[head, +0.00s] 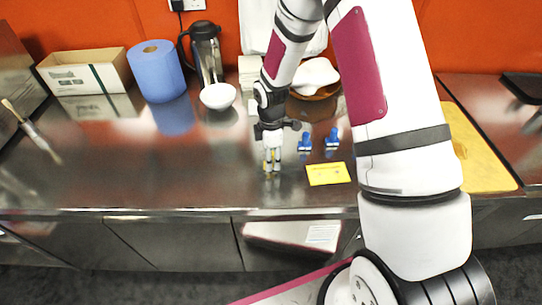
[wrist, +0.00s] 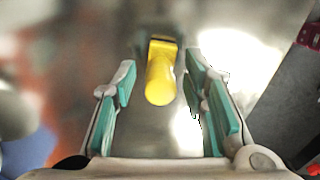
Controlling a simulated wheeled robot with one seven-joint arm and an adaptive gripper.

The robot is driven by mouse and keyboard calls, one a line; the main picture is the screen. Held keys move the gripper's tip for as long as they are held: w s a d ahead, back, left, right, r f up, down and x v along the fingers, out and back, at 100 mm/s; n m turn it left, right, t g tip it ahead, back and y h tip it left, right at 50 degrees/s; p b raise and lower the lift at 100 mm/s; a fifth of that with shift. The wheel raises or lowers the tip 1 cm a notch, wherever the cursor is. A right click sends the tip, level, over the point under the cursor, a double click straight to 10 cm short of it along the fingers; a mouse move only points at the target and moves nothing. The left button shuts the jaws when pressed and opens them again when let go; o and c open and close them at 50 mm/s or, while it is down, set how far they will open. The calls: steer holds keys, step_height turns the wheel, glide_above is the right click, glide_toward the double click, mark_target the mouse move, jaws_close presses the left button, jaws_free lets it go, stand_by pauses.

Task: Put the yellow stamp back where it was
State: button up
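The yellow stamp (wrist: 161,78) lies between the two teal-padded fingers of my gripper (wrist: 163,95) in the wrist view, with a gap on each side. Its rounded yellow handle points toward the palm, and a dark-edged block shows at its far end. In the head view my gripper (head: 272,160) points down low over the steel counter, open, with a little yellow showing between its fingers. To its right are two blue stamps (head: 305,140) (head: 332,138) and a yellow card (head: 328,174) lying flat near the front edge.
A white bowl (head: 218,96), a steel flask (head: 206,52), a blue paper roll (head: 156,71) and a cardboard box (head: 86,72) stand behind left. A brush (head: 32,132) lies far left. A yellow board (head: 482,158) is at right. The counter left of my gripper is clear.

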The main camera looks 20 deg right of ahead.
steer(key=shift+r, duration=0.1)
steer(key=s+r+m+t+b, duration=0.1)
steer(key=s+r+m, duration=0.1)
steer(key=r, duration=0.9)
steer(key=s+r+m, duration=0.2)
steer(key=r, duration=0.8)
steer(key=s+r+m+t, duration=0.4)
steer(key=s+r+m, duration=0.8)
steer(key=s, duration=0.7)
steer(key=shift+r+t, duration=0.3)
steer(key=shift+r, duration=0.85)
